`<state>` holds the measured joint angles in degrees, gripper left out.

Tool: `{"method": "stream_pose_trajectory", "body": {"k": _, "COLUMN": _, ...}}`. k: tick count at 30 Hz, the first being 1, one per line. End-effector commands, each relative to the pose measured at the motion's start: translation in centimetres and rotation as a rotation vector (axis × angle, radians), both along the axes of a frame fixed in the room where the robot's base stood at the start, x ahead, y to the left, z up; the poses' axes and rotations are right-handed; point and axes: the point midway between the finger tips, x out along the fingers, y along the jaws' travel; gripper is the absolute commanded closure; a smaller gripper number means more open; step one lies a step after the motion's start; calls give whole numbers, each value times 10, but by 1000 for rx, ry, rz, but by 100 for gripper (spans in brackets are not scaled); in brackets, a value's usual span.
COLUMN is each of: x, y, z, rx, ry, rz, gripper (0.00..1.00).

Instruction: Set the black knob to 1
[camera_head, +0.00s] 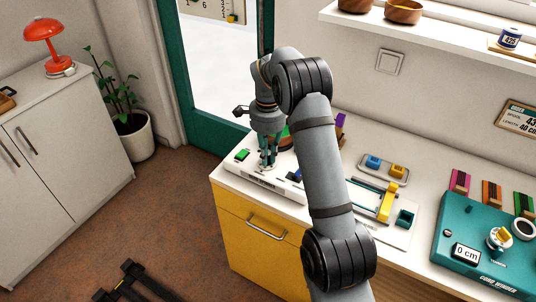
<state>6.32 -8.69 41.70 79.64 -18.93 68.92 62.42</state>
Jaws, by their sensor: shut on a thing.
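My gripper (268,164) points down over the white device (238,169) at the left end of the counter. Its fingers are closed low over the top of the device, and what they hold is hidden between them. I cannot make out the black knob or its setting on this device; the fingers and arm cover part of it. A green block (243,155) shows left of the fingers and a blue piece (297,173) right of them, with a small dark piece beside the blue one.
My arm crosses the middle of the view. Right of it are a tray (384,169) with a blue and a yellow block, a yellow-barred fixture (388,203) and a teal cord winder (468,258) reading 0 cm. A shelf (430,30) hangs above.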

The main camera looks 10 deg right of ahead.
Motion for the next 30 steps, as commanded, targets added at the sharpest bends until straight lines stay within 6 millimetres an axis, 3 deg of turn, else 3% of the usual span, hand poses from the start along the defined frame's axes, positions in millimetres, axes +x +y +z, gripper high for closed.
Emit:
{"method": "stream_pose_trajectory", "body": {"k": 14, "x": 0, "y": 0, "z": 0, "rx": 0, "ry": 0, "rz": 88, "gripper": 100}}
{"method": "stream_pose_trajectory", "body": {"k": 30, "x": 1, "y": -2, "z": 1, "rx": 0, "ry": 0, "rz": 475, "gripper": 100}}
